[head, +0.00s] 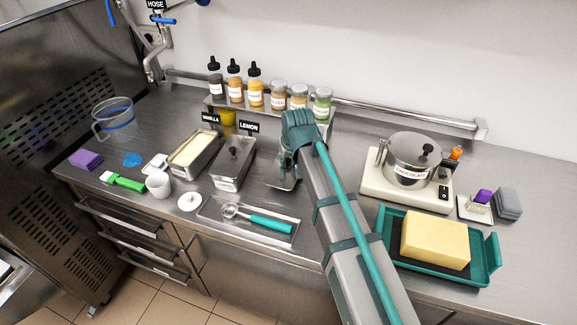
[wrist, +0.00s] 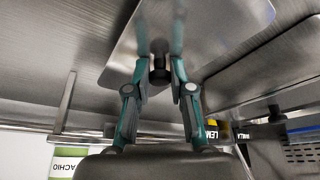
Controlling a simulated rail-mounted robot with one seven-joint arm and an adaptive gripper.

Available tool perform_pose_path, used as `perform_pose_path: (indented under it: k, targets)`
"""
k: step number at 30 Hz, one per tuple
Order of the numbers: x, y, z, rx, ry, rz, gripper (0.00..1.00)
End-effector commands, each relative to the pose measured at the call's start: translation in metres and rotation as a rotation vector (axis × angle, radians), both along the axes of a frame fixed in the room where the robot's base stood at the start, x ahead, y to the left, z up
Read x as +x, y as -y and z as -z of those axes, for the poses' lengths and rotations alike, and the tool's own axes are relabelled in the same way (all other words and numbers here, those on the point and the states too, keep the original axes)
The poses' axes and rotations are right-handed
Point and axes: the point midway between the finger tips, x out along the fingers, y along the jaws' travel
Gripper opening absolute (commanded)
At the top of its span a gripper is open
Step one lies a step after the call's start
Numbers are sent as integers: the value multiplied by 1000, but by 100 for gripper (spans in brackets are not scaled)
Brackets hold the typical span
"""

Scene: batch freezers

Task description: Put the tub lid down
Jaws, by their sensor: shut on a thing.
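The tub lid (wrist: 205,25) is a flat steel plate with a black knob (wrist: 160,70). In the wrist view my gripper (wrist: 160,75) has a finger on each side of the knob and is shut on it. In the head view my gripper (head: 287,155) is right of the lemon tub, low over the counter, mostly hidden by my arm. The lid's edge (head: 281,184) shows left of the arm; whether it touches the counter I cannot tell. The vanilla tub (head: 191,165) is open with pale ice cream inside. The lemon tub (head: 226,181) has its knobbed lid on.
A tray with a teal-handled scoop (head: 265,223) lies in front. Bottles and jars (head: 278,95) stand on a shelf behind. A chocolate pot (head: 412,160) on a cream base and a teal tray (head: 488,270) with a yellow block (head: 435,240) stand right of my arm.

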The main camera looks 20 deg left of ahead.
Motion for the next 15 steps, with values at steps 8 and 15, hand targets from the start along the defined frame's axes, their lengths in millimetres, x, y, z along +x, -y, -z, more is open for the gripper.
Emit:
perform_pose_path:
  k: [8, 15]
  targets:
    - [2, 0, 31, -1, -2, 0, 0]
    - [3, 0, 33, 0, 0, 0, 0]
